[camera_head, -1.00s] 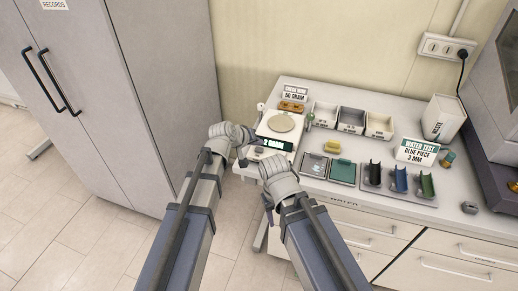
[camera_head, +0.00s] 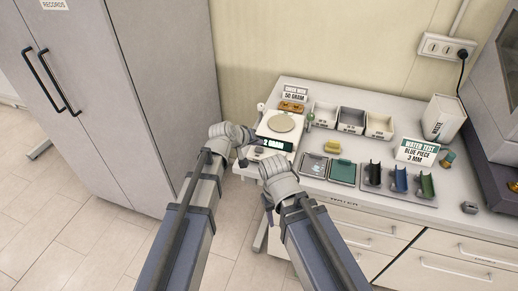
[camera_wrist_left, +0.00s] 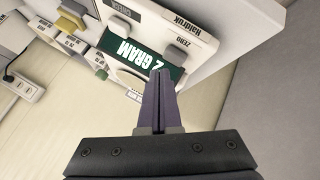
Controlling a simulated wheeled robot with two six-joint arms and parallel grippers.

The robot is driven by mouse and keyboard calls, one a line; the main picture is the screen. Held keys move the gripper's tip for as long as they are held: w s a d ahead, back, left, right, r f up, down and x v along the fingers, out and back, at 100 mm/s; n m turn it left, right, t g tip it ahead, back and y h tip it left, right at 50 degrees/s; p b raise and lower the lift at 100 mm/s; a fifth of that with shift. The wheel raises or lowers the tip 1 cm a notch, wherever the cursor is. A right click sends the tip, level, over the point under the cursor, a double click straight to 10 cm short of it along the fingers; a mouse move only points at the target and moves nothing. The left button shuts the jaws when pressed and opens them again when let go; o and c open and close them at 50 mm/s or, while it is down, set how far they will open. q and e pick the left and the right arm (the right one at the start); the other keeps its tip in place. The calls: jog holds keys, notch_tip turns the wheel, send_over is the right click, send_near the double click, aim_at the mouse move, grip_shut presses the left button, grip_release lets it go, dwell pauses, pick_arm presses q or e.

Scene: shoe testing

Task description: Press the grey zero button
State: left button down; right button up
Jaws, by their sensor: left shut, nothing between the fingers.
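The white scale (camera_head: 268,128) stands at the left end of the table, with a round plate on top and a lit display (camera_head: 278,145) reading "2 GRAM". In the left wrist view the display (camera_wrist_left: 120,46) is upside down. The grey zero button (camera_wrist_left: 174,54) sits beside the printed word ZERO.
Grey bins (camera_head: 351,120) stand behind. A green-topped tray (camera_head: 343,172), a yellow piece (camera_head: 332,147) and a rack of coloured holders (camera_head: 398,183) lie to the right. A tall cabinet (camera_head: 110,90) stands left. The floor before the table is clear.

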pick_arm(q)
jog(key=shift+f, duration=0.1)
dwell(0.3)
jog(key=shift+f+b, duration=0.3)
jog(key=shift+b, duration=0.15)
jog(key=shift+f+b, duration=0.5)
dwell(0.6)
jog(key=shift+r, duration=0.15)
jog(key=shift+r+p, duration=0.75)
jog(key=shift+p, duration=0.2)
jog(key=shift+r, duration=0.15)
notch_tip(320, 180, up, 5)
jog(key=p, duration=0.5)
